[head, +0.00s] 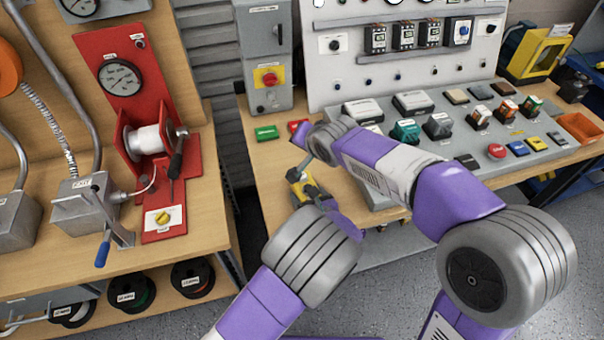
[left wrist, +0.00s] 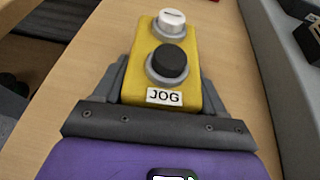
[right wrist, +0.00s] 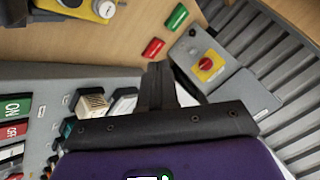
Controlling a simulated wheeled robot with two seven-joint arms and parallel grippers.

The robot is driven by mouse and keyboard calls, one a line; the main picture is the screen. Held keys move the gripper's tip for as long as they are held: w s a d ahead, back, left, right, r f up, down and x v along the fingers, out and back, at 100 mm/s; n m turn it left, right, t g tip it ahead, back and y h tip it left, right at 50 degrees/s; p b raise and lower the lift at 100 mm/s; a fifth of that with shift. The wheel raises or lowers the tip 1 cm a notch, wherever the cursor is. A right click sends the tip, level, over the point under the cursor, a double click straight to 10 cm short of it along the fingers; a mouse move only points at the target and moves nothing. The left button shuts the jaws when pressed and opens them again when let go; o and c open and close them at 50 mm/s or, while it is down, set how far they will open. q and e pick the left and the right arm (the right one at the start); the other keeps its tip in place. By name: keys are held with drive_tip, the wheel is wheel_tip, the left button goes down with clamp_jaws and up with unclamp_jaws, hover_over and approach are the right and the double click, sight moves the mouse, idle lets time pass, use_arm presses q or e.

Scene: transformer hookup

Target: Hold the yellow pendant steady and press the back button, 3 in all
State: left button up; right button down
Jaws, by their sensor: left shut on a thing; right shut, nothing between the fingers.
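The yellow pendant (head: 311,192) lies on the wooden bench, left of the grey console. In the left wrist view the pendant (left wrist: 191,84) has a white back button (left wrist: 171,22) at its far end. A black button (left wrist: 168,62) and a JOG label are nearer my gripper. My left gripper (left wrist: 160,95) is shut on its near end. My right gripper (right wrist: 160,75) is shut and empty, apart from the pendant. The pendant's far end (right wrist: 87,8) and white button (right wrist: 104,8) show at that view's top left. My right arm partly hides this area in the head view.
A green tag (head: 266,133) and a red tag (head: 298,125) lie behind the pendant. The grey console (head: 470,170) with many buttons stands to the right. A switch box (head: 265,55) stands behind. A red winch stand (head: 125,80) is on the left bench.

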sight(304, 177)
drive_tip(key=shift+f, duration=4.45)
drive_tip(key=shift+f, duration=0.15)
drive_tip(key=shift+f, duration=0.3)
